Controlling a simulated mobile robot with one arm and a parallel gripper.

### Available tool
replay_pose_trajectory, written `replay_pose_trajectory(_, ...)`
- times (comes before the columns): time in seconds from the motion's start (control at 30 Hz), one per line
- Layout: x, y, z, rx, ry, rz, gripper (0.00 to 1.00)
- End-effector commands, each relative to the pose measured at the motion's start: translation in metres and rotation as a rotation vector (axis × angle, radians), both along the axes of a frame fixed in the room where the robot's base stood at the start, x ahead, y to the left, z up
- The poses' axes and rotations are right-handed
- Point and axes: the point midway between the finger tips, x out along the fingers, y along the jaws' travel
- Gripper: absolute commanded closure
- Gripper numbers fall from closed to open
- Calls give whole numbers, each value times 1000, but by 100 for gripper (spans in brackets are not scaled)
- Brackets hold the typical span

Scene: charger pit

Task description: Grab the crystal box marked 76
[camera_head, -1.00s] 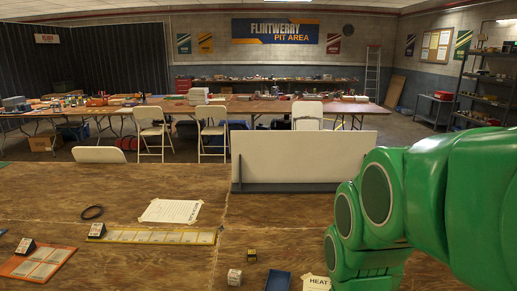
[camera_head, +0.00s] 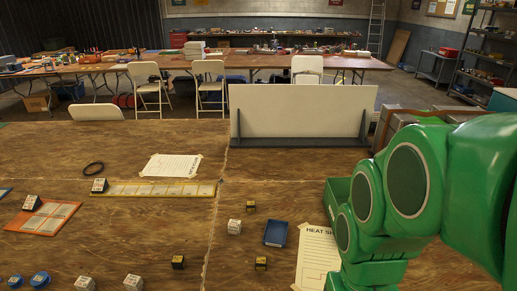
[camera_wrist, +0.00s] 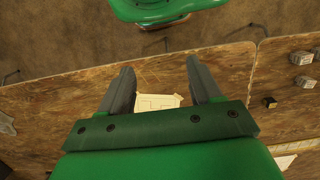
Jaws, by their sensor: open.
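Small boxes stand on the wooden table, and no number 76 can be read on any. Pale boxes include one (camera_head: 234,226) near the table seam and two (camera_head: 84,284) (camera_head: 133,282) at the front left. Dark boxes with yellow include one (camera_head: 251,206) beyond the blue tray, one (camera_head: 261,263) before it, and one (camera_head: 178,262) left of the seam. In the wrist view, pale boxes (camera_wrist: 302,58) and a dark box (camera_wrist: 270,102) lie at the right. My gripper (camera_wrist: 158,80) is open, above the table, with nothing between its fingers.
A blue tray (camera_head: 275,233) and a heat sheet (camera_head: 318,258) lie near my arm. A white panel (camera_head: 298,110) stands at the table's back. A yellow strip (camera_head: 150,189), orange board (camera_head: 45,217), paper (camera_head: 171,166) and blue round pieces (camera_head: 40,279) lie left.

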Motion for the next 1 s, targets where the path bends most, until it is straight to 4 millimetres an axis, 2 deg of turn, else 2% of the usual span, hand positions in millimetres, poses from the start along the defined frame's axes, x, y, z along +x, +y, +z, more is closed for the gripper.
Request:
replay_pose_trajectory(0.27,16,15,-6,53,32,-22,36)
replay_pose_trajectory(0.6,61,56,-23,206,116,-110,36)
replay_pose_trajectory(1.0,116,96,-46,380,226,-261,36)
